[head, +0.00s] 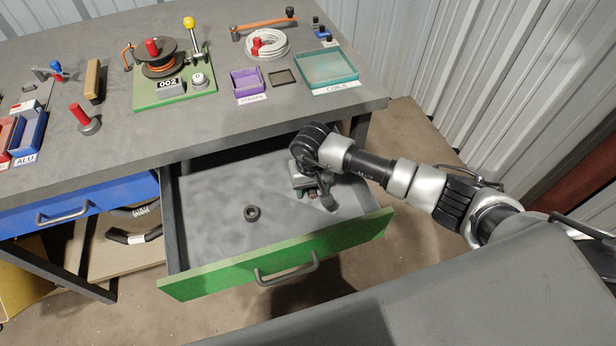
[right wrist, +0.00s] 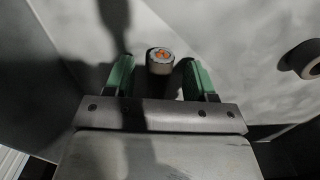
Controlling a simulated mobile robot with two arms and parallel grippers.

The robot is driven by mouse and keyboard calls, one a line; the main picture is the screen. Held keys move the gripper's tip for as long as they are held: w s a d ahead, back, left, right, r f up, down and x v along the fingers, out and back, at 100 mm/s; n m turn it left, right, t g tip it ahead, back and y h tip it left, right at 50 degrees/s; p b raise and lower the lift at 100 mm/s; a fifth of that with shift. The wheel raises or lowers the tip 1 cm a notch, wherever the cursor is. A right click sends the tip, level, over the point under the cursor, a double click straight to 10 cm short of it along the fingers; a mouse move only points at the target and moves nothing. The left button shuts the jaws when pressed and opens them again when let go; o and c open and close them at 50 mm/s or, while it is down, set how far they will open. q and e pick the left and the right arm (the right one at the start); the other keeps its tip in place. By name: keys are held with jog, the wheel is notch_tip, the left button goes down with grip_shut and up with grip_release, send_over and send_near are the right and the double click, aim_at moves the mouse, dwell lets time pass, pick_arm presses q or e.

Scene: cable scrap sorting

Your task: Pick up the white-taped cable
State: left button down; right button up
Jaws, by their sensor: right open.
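In the right wrist view, a short, thick cable piece (right wrist: 159,66) shows its round end with orange copper inside. Its side looks pale grey-white with a dark edge; I cannot clearly tell tape from sheath. My right gripper (right wrist: 157,74) is open, with one green finger on each side of the piece and gaps between. In the head view, my right gripper (head: 311,192) is low inside the open drawer (head: 205,255), at its right side. The wrist hides most of the drawer there, so the cable piece is not clear. My left gripper is not in view.
A dark ring-shaped piece (head: 252,213) lies on the drawer floor, left of my gripper; it also shows in the right wrist view (right wrist: 302,59). The green drawer front (head: 280,258) and bench edge (head: 250,138) bound the space. Black bent pieces (head: 133,237) lie on a lower shelf.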

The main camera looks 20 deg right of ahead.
jog(key=shift+c, duration=0.3)
jog(key=c, duration=0.9)
jog(key=shift+r, duration=0.1)
